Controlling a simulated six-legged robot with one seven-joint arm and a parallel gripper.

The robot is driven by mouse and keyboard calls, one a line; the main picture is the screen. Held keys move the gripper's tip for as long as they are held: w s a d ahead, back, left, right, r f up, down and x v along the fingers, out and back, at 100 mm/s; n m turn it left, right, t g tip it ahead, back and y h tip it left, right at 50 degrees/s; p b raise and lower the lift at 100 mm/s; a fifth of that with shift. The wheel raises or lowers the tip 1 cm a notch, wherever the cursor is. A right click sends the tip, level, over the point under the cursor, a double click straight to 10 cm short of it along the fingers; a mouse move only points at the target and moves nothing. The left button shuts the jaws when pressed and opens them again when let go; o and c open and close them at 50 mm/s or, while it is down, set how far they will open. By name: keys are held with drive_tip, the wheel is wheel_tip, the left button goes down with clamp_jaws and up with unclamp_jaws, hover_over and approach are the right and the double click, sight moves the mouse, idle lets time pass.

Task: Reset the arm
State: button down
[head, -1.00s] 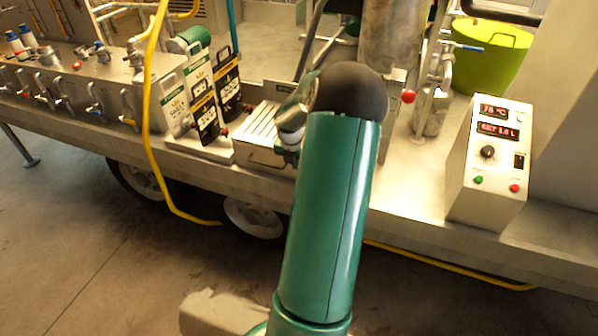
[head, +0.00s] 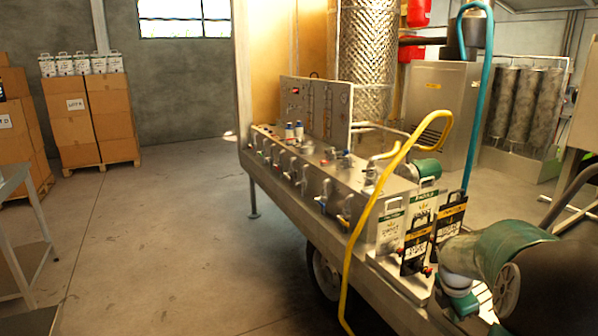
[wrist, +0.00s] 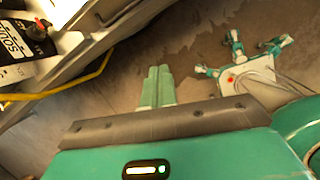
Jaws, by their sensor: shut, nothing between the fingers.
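In the wrist view, the two green fingers of my gripper (wrist: 157,84) are together with nothing between them. They point out over bare concrete floor beside the trailer's edge. In the head view, my green arm with its dark joint fills the lower right corner. My gripper is out of sight there.
Stacked brown boxes (head: 92,120) stand at the back left. The floor (head: 165,225) left of the trailer is clear.

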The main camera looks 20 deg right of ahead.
drive_tip(key=w+a+r+m+t, duration=0.1)
drive_tip(key=a+r+m, duration=0.15)
drive_tip(key=a, duration=0.45)
drive_tip(key=w+a+r+m, duration=0.2)
drive_tip(key=a+r, duration=0.2)
drive_tip(key=a, duration=0.3)
drive_tip(key=s+a+r+m+t+y, duration=0.1)
drive_tip(key=s+a+r+m, duration=0.1)
drive_tip(key=a, duration=0.7)
drive_tip(key=s+a+r+m+t+y, duration=0.1)
drive_tip(key=s+a+r+m, duration=0.1)
drive_tip(key=s+a+m, duration=0.3)
drive_tip(key=s+a+r+m+t+y, duration=0.1)
drive_tip(key=s+a+r+m+t, duration=0.1)
drive_tip(key=a, duration=1.1)
drive_tip(key=shift+s+r+m+y, duration=0.25)
drive_tip(key=shift+s+m, duration=0.45)
drive_tip(key=shift+m, duration=0.35)
drive_tip(key=shift+a, duration=0.1)
